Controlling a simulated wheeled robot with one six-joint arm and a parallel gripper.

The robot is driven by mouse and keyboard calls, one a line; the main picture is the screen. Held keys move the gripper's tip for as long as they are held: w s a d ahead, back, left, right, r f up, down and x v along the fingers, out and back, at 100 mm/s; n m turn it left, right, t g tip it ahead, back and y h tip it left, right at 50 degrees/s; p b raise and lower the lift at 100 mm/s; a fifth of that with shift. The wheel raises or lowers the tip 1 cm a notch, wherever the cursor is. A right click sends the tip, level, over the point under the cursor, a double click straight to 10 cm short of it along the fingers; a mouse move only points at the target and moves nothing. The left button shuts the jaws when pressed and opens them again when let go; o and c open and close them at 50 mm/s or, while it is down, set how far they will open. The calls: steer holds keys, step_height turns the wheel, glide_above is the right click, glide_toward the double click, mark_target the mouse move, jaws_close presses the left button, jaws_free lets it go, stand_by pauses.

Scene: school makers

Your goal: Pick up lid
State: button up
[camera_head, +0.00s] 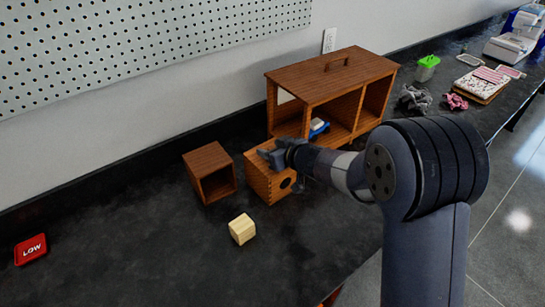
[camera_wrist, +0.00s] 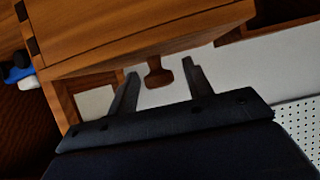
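The lid (camera_head: 252,165) appears to be the top of a small wooden box (camera_head: 264,187) with a round hole in its front. My arm covers part of it. In the wrist view, rolled nearly upside down, a wooden panel that looks like the lid (camera_wrist: 150,42) carries a short brown knob (camera_wrist: 158,76). My gripper (camera_head: 276,157) is at the top of the box. In the wrist view its two fingers (camera_wrist: 161,71) are apart, with the knob between or just beyond the tips and gaps on both sides.
A larger wooden cabinet (camera_head: 310,86) with a top handle stands close behind, a blue toy (camera_head: 318,127) inside it. An open wooden cube (camera_head: 209,172) stands left, a pale block (camera_head: 242,229) in front. A red LOW sign (camera_head: 30,249) lies far left. The front-left counter is mostly clear.

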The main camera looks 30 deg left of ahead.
steer(key=c, duration=1)
